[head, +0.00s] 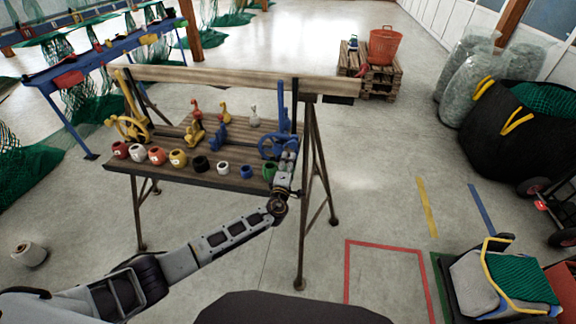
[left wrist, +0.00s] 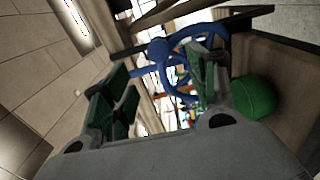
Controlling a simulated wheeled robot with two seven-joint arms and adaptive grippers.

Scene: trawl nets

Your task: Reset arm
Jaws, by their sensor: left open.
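My left arm reaches in from the left in the head view. My left gripper (head: 287,163) is at the right end of the wooden bench shelf (head: 235,182), close to a blue ring-shaped tool (head: 270,145). In the left wrist view the fingers of my left gripper (left wrist: 158,92) stand apart with nothing clearly held. The blue tool (left wrist: 165,48) shows beyond and partly behind the right finger. A green rounded spool (left wrist: 255,96) is just right of that finger; it also shows in the head view (head: 269,171). Whether the fingers touch either is unclear. My right gripper is out of view.
The shelf carries a front row of coloured spools (head: 178,157), a yellow tool (head: 131,128) and small figures. A trestle leg (head: 308,180) stands right of my gripper. An orange basket (head: 385,46) sits on pallets behind.

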